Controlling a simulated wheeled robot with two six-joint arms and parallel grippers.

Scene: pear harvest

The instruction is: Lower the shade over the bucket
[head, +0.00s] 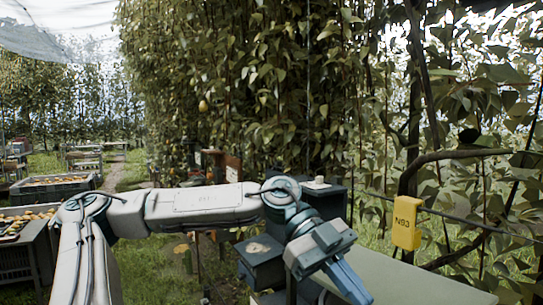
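My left gripper (345,279) is at the lower middle, on a white arm that comes in from the left and bends down at the wrist. Its bluish fingers point down and right, beside the edge of a pale green flat surface (425,283). The finger gap does not show clearly, and no held object can be made out. My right gripper is not in view. I cannot make out a bucket. A pale translucent net (55,37) hangs at the top left; I cannot tell whether it is the shade.
A dark box (260,262) stands left of my gripper. A yellow tag marked N93 (407,222) hangs on a line at right. Fruit-filled crates (52,188) stand at left. Leafy trees fill the back. Grass and a path lie open at left centre.

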